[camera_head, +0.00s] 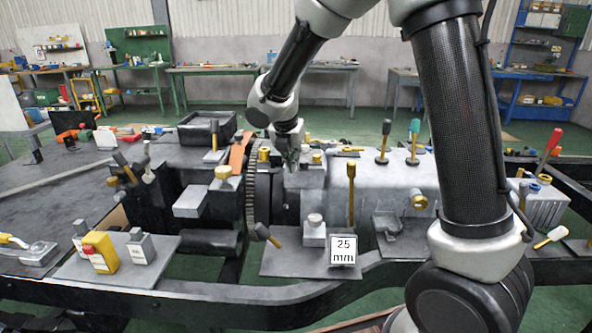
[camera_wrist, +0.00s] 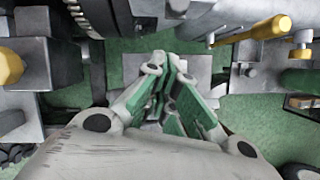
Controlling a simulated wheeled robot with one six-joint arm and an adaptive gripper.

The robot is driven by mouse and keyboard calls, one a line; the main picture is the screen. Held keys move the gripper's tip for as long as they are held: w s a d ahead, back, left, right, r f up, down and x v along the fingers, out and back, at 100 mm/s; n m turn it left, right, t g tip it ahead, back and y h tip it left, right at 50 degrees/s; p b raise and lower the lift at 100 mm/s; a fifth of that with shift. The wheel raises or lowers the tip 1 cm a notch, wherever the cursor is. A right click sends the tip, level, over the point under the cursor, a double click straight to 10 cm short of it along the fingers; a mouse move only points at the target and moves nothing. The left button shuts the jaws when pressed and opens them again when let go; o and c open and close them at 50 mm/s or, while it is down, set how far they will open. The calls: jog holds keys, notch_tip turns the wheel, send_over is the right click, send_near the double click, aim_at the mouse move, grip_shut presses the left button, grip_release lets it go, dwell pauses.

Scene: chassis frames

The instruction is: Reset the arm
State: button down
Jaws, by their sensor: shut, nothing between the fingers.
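My arm reaches from the right side of the camera_head view up over the top and down to the chassis assembly. My gripper (camera_head: 292,163) points down near the middle, just right of the dark toothed ring (camera_head: 251,190) and beside the grey housing (camera_head: 385,190). In the wrist view my gripper (camera_wrist: 171,75) shows its green-padded fingers close together, with nothing seen between them. A grey plate (camera_wrist: 200,68) lies below the fingertips. From these views I cannot tell whether the fingertips touch anything.
A sign reading 25 mm (camera_head: 343,250) stands on a front plate. A yellow-and-red block (camera_head: 100,252) stands at the left. Brass-stemmed tools (camera_head: 383,142) rise from the housing. A black frame rail (camera_head: 200,293) runs along the front. Workbenches (camera_head: 315,68) line the back wall; green floor lies between.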

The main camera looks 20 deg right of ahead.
jog(key=v, duration=0.5)
jog(key=s+d+r+m, duration=0.2)
jog(key=s+d+m, duration=0.4)
jog(key=s+m, duration=0.3)
jog(key=s+d+r+m+y, duration=0.1)
jog(key=s+d+r+m, duration=0.1)
jog(key=s+d+m, duration=0.4)
jog(key=s+d+r+m+y, duration=0.1)
jog(key=s+d+r+m, duration=0.2)
jog(key=s+m, duration=1.1)
jog(key=s+d, duration=0.1)
jog(key=d, duration=0.2)
jog(key=shift+t, duration=0.4)
jog(key=shift+d+r, duration=0.1)
jog(key=shift+r, duration=0.05)
